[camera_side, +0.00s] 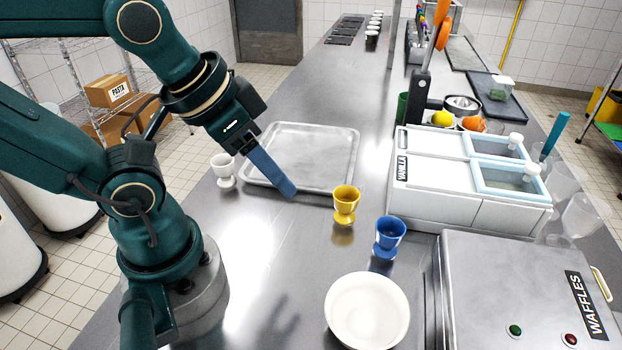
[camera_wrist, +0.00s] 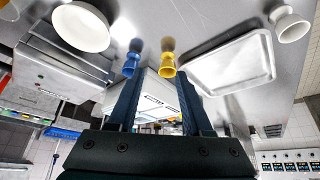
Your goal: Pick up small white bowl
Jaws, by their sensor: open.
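A round white bowl (camera_side: 367,312) sits upright on the steel counter at the bottom of the side view, left of the waffle maker. It also shows at the upper left of the wrist view (camera_wrist: 81,27). A smaller white footed cup (camera_side: 223,170) stands left of the metal tray, and at the upper right of the wrist view (camera_wrist: 289,24). My gripper (camera_side: 288,190) is over the tray's front edge, between the white cup and the yellow cup. In the wrist view its fingers (camera_wrist: 158,80) are apart with nothing held between them.
A yellow footed cup (camera_side: 346,204) and a blue one (camera_side: 389,237) stand between the tray (camera_side: 300,152) and the white bowl. The waffle maker (camera_side: 520,290) and a white topping unit (camera_side: 430,190) border the right side. The counter left of the bowl is clear.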

